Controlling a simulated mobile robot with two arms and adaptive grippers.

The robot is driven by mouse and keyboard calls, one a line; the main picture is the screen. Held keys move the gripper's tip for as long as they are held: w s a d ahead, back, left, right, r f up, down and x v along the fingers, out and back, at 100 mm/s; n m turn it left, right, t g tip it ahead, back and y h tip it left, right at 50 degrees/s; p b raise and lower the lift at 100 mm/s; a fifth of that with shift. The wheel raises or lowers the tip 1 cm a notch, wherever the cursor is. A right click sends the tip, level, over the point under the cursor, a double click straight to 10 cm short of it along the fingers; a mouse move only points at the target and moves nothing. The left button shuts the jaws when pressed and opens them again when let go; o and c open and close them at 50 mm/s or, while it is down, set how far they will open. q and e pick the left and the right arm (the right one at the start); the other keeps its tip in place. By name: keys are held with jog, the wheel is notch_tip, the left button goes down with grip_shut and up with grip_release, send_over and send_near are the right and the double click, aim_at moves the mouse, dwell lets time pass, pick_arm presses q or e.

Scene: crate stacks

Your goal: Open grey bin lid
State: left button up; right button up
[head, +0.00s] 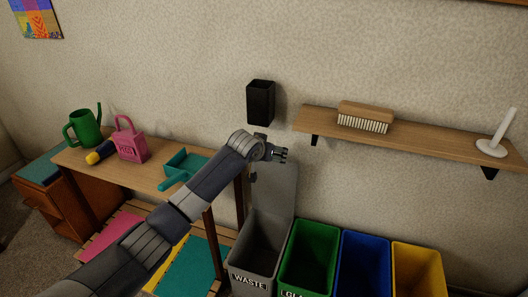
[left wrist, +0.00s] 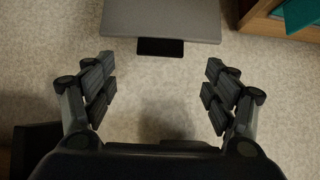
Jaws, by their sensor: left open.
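The grey bin (head: 250,283), labelled WASTE, stands at the left end of a row of bins. Its grey lid (head: 278,185) stands upright against the wall, and the bin's inside shows. My left gripper (head: 283,155) is at the top of the raised lid, in front of the wall. In the left wrist view my left gripper (left wrist: 160,80) has its fingers wide apart with nothing between them. The lid (left wrist: 160,18) shows there at the top, with a dark tab (left wrist: 160,47) at its edge, apart from the fingers. My right gripper is not in view.
Green (head: 308,262), blue (head: 362,265) and yellow (head: 416,270) bins stand open to the right. A shelf (head: 420,142) with a brush is on the wall above. A black holder (head: 260,102) is just above my gripper. A wooden table (head: 150,175) is at left.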

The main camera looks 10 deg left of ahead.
pick_arm(q)
jog(key=shift+v, duration=2.1)
jog(key=s+f+m+g, duration=0.1)
jog(key=s+f+g, duration=0.4)
jog(key=s+f, duration=2.65)
jog(key=s+a+f+g+p, duration=0.1)
jog(key=s+f+p, duration=0.2)
jog(key=s, duration=0.9)
jog(key=s+a+f+g+p, duration=0.1)
jog(key=s+f+p, duration=0.3)
jog(key=s+p, duration=0.4)
jog(key=s+a+f+g+p, duration=0.2)
jog(key=s+p, duration=0.4)
jog(key=s, duration=0.9)
notch_tip(320, 180, down, 2)
jog(key=shift+s+a+f+m+y, duration=0.2)
jog(key=shift+s+a+m+y, duration=0.15)
jog(key=shift+a, duration=0.35)
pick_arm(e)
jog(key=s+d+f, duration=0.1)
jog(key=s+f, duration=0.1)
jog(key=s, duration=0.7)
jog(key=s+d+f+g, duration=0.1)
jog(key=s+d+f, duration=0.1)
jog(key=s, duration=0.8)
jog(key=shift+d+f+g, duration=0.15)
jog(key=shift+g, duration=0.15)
